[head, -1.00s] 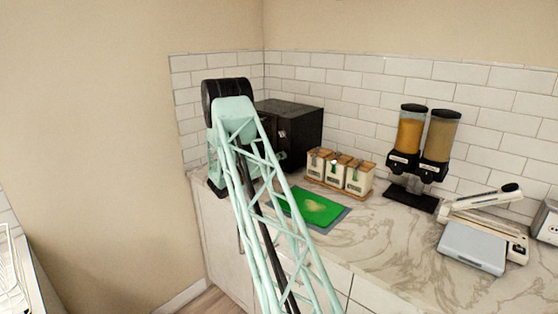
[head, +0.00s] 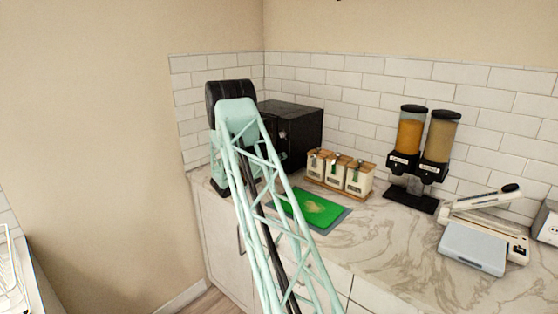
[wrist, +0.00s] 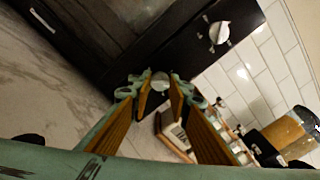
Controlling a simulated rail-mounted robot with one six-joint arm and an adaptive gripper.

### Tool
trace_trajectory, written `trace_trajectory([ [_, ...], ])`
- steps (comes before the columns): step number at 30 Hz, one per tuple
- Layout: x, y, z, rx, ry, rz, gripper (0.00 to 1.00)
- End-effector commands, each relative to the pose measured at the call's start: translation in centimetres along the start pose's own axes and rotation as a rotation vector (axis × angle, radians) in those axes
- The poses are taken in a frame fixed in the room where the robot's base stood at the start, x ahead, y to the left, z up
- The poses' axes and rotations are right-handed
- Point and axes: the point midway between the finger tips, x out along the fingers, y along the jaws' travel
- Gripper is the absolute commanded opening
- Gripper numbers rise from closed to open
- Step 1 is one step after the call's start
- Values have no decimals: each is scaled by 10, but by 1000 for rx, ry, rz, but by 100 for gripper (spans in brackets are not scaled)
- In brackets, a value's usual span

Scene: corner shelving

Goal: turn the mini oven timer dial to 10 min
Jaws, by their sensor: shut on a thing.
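The black mini oven (head: 300,128) stands in the counter corner, its front partly hidden by my arm in the head view. In the wrist view its dark front (wrist: 180,45) runs diagonally. One pale round dial (wrist: 160,79) sits between the tips of my gripper (wrist: 160,88), which is shut on it. The fingers hide part of this dial, and its pointer and markings cannot be read. Another pale dial (wrist: 219,32) with a raised grip is apart from the fingers, toward the upper right. My gripper is hidden in the head view.
A rack of several canisters (head: 340,172) stands right of the oven, with a green cutting board (head: 312,208) in front.

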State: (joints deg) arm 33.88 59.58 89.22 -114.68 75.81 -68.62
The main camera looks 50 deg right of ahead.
Motion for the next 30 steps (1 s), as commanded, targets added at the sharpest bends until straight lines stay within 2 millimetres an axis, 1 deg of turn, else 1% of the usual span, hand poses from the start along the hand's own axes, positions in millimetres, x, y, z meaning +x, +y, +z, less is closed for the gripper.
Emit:
trace_trajectory([
  [15, 0, 0, 0, 177, 0, 0, 7],
  [25, 0, 0, 0, 184, 0, 0, 7],
  [26, 0, 0, 0, 184, 0, 0, 20],
  [30, 0, 0, 0, 184, 0, 0, 31],
])
